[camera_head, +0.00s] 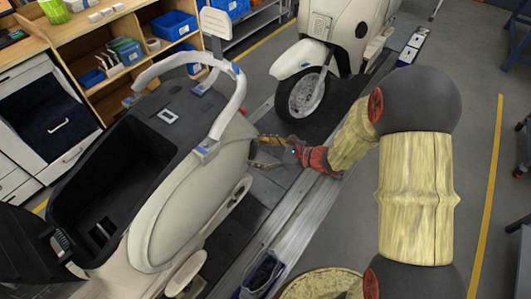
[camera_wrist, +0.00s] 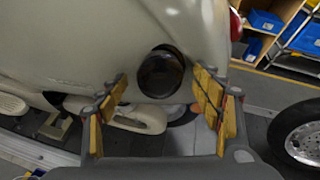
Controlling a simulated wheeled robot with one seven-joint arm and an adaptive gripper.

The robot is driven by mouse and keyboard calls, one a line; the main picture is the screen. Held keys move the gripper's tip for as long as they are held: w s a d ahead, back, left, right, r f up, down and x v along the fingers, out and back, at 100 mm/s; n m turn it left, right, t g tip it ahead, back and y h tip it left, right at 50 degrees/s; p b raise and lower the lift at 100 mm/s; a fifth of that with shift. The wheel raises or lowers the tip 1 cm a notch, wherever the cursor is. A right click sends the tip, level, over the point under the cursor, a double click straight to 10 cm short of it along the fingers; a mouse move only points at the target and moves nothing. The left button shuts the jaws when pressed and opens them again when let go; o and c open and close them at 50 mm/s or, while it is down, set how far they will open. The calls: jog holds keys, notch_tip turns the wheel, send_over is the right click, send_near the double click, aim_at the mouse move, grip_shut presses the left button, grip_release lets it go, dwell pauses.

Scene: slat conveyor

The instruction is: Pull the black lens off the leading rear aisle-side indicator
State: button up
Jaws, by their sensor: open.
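The black round lens (camera_wrist: 161,73) sits on the cream rear bodywork of the near scooter (camera_head: 190,215), facing the wrist camera. In the head view I cannot make out the lens. My gripper (camera_head: 256,152) is at the rear end of that scooter, with its fingers pointing left toward the body. In the wrist view my gripper (camera_wrist: 159,80) is open, one yellow-padded finger on each side of the lens and lower in the picture. The space between the fingers is empty. I cannot tell whether a fingertip touches the bodywork.
A red lamp (camera_wrist: 236,25) is on the scooter's rear, right of the lens. A white grab rail (camera_head: 232,95) rises above the tail. A second cream scooter (camera_head: 335,40) stands behind on the slat conveyor (camera_head: 285,215). Wooden shelves (camera_head: 105,45) stand at the left. The aisle floor at right is mostly clear.

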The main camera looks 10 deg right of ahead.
aim_at(258, 153)
jog(key=shift+c, duration=1.2)
jog(key=c, duration=1)
jog(key=o, duration=0.5)
jog(key=c, duration=0.3)
jog(key=shift+c, duration=0.6)
jog(key=shift+d, duration=0.1)
jog(key=shift+s+d, duration=0.1)
jog(key=shift+d, duration=0.05)
jog(key=shift+s+d+r+p, duration=0.15)
jog(key=shift+s+d, duration=0.25)
jog(key=shift+d, duration=0.2)
jog(key=shift+s+d+f+p, duration=0.15)
jog(key=shift+s+d, duration=0.2)
jog(key=shift+d, duration=0.2)
